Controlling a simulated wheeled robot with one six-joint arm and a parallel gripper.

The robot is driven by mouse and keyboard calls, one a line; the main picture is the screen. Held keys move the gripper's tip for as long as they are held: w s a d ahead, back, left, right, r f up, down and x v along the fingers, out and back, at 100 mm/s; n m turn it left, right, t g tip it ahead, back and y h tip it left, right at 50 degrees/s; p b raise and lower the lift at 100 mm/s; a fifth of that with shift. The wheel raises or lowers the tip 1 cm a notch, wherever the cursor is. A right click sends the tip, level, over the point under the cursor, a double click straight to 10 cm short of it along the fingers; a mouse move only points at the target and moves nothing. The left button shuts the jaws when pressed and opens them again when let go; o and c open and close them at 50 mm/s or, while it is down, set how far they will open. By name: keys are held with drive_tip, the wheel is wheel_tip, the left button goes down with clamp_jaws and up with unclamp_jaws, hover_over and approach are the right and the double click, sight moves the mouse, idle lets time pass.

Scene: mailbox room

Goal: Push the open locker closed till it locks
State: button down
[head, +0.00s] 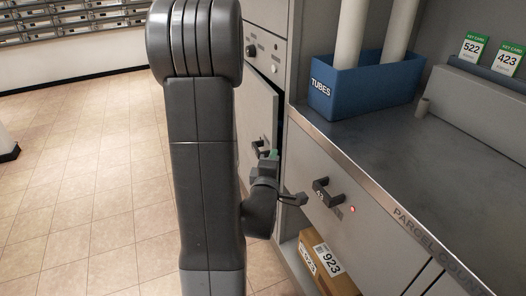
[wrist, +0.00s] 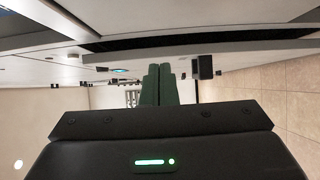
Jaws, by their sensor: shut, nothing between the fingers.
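The open locker's grey door (head: 255,110) stands ajar at the left end of the counter in the head view, with a dark gap along its right edge. Its dark handle (head: 257,146) is partly hidden by my arm. My gripper (head: 270,154) is in front of the door near this handle, its green fingers shut and empty. In the wrist view the green fingers (wrist: 157,85) are together, beside a black handle (wrist: 205,67). A dark gap runs along the grey panels above them. I cannot tell whether the fingertips touch the door.
A closed locker front with a black handle (head: 327,192) and a red light is right of my gripper. A cardboard parcel (head: 327,262) lies on the shelf below. A blue tubes bin (head: 362,88) stands on the counter (head: 440,150). Tiled floor at left is clear.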

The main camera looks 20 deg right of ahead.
drive_tip(key=shift+s+d, duration=0.15)
drive_tip(key=shift+s, duration=0.25)
drive_tip(key=c, duration=2)
unclamp_jaws()
drive_tip(key=shift+s, duration=0.2)
drive_tip(key=o, duration=0.7)
drive_tip(key=shift+w+p, duration=0.35)
drive_tip(key=shift+p, duration=0.15)
drive_tip(key=shift+o, duration=0.5)
drive_tip(key=w+a+f+m+g+h+p, duration=0.1)
drive_tip(key=w+a+f+p, duration=0.1)
drive_tip(key=w+a+p, duration=0.1)
drive_tip(key=shift+w+a+f+m+p, duration=0.2)
drive_tip(key=shift+w+m+p, duration=0.2)
drive_tip(key=shift+w+p, duration=0.6)
drive_tip(key=m+g+h+p, duration=0.1)
drive_tip(key=g+h+p, duration=0.15)
drive_tip(key=p, duration=0.35)
approach(255, 152)
drive_tip(key=shift+t, duration=0.45)
drive_tip(key=b+x, duration=0.1)
drive_tip(key=x, duration=0.9)
drive_tip(key=shift+w+d+f, duration=0.15)
drive_tip(key=shift+d+f, duration=0.05)
drive_tip(key=shift+d, duration=0.2)
